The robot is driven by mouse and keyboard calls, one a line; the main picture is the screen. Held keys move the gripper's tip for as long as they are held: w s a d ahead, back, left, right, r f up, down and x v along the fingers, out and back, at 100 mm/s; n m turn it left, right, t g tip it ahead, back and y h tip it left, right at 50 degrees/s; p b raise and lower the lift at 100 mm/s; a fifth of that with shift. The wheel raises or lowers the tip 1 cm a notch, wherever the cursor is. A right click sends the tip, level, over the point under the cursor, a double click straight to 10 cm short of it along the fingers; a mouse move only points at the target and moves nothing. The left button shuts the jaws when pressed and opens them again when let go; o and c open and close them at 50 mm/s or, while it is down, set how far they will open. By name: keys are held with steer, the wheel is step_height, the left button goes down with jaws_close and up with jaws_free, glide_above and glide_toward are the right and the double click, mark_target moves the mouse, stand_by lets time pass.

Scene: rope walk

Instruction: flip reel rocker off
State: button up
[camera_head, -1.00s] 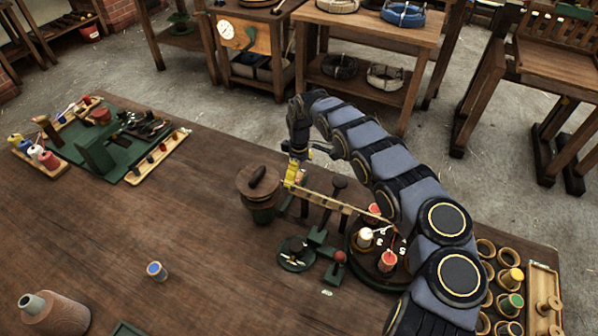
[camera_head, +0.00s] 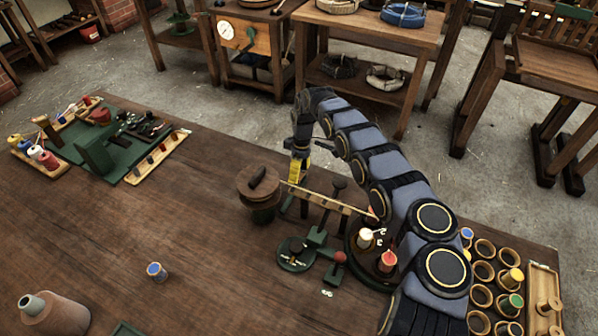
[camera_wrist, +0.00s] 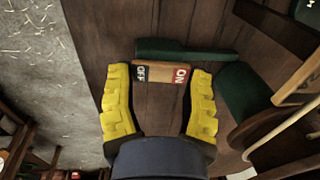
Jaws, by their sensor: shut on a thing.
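The reel rocker (camera_wrist: 162,74) shows in the wrist view as a small light-wood block with a dark OFF label at its left end and a red ON label at its right end. It sits beside a dark green bar (camera_wrist: 190,51). My gripper (camera_wrist: 160,80) has its yellow fingers at the two ends of the rocker, shut on it. The rocker cannot be made out there. Its tilt is unclear.
A slatted wooden rail (camera_head: 328,200) runs right from near my gripper to a dark round stand (camera_head: 366,270) with bobbins. A green crank fixture (camera_head: 310,250) stands in front. Cups and spools (camera_head: 500,290) are at the right. The table's left middle is mostly clear.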

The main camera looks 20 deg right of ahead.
steer(key=shift+w+a+f+g+y, duration=0.1)
steer(key=shift+w+a+g+y, duration=0.05)
steer(key=shift+g+y, duration=0.3)
steer(key=o, duration=1.2)
steer(key=shift+o, duration=0.2)
steer(key=shift+d, duration=0.2)
steer(key=v, duration=1.2)
